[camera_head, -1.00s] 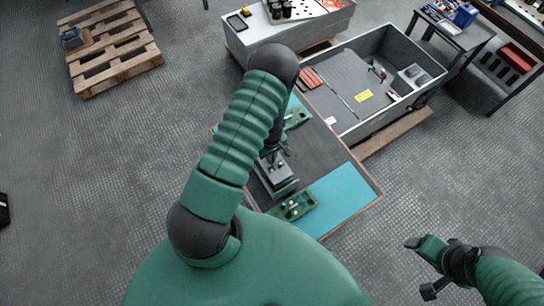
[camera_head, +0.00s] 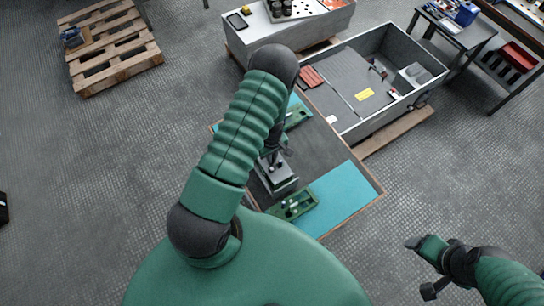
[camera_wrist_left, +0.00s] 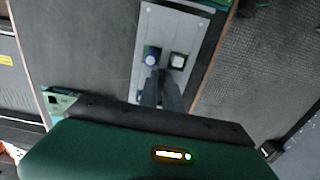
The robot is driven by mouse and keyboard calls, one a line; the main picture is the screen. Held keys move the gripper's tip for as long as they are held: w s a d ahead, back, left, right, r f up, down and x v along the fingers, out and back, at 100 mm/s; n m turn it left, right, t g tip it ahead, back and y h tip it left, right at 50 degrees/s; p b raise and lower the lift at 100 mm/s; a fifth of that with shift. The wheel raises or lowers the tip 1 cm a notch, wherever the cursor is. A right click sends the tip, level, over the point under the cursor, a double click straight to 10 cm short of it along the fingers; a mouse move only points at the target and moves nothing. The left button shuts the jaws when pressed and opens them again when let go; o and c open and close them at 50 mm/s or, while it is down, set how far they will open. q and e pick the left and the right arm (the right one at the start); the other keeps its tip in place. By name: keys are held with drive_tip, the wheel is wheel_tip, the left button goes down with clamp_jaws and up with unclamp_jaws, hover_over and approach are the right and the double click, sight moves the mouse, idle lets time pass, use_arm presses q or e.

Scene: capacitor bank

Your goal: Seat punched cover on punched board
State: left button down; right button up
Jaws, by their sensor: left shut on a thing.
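My left gripper (camera_head: 272,156) is over the work table, partly hidden by my own arm. In the left wrist view its dark fingers (camera_wrist_left: 163,88) are close together over a light grey plate, which I take for the punched cover (camera_wrist_left: 150,22); the exact grip is unclear. A blue-and-black round part (camera_wrist_left: 152,55) and a pale square-topped part (camera_wrist_left: 177,61) show on the plate by the fingertips. In the head view a grey block-like assembly (camera_head: 283,186) stands below the gripper; I cannot separate the board from the cover there. My right gripper (camera_head: 428,265) hangs away from the table, its jaws unclear.
Green trays (camera_head: 294,205) and (camera_head: 297,118) lie on the table, with a bare teal area (camera_head: 342,193) at its near right. A large grey bin (camera_head: 362,128) stands behind it. A wooden pallet (camera_head: 108,45) is at the far left. Open floor lies right of the table.

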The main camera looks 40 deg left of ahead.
use_arm(q)
drive_tip(key=shift+s+f+b, duration=0.2)
drive_tip(key=shift+f+b, duration=0.05)
drive_tip(key=shift+b, duration=0.05)
idle(0.7)
drive_tip(key=c, duration=1.5)
unclamp_jaws()
drive_tip(key=shift+d, duration=0.1)
drive_tip(key=shift+o, duration=0.2)
drive_tip(key=r, duration=0.5)
drive_tip(key=shift+w+a+r+b, duration=0.2)
drive_tip(key=shift+w+r+b, duration=0.1)
drive_tip(key=shift+r+b, duration=0.1)
wheel_tip(320, 180, up, 11)
drive_tip(key=shift+d, duration=0.35)
drive_tip(key=s+d+r+m+t+b, duration=0.1)
drive_tip(key=s+d+m+b, duration=0.1)
drive_tip(key=d+m+b, duration=0.2)
drive_tip(key=s+d+m+t+b, duration=0.1)
drive_tip(key=s+d+m+b, duration=0.2)
drive_tip(key=d+m+b, duration=0.2)
drive_tip(key=shift+s+d+r+m+t, duration=0.15)
drive_tip(key=shift+d+r+m+t, duration=0.2)
drive_tip(key=shift+d+m, duration=2)
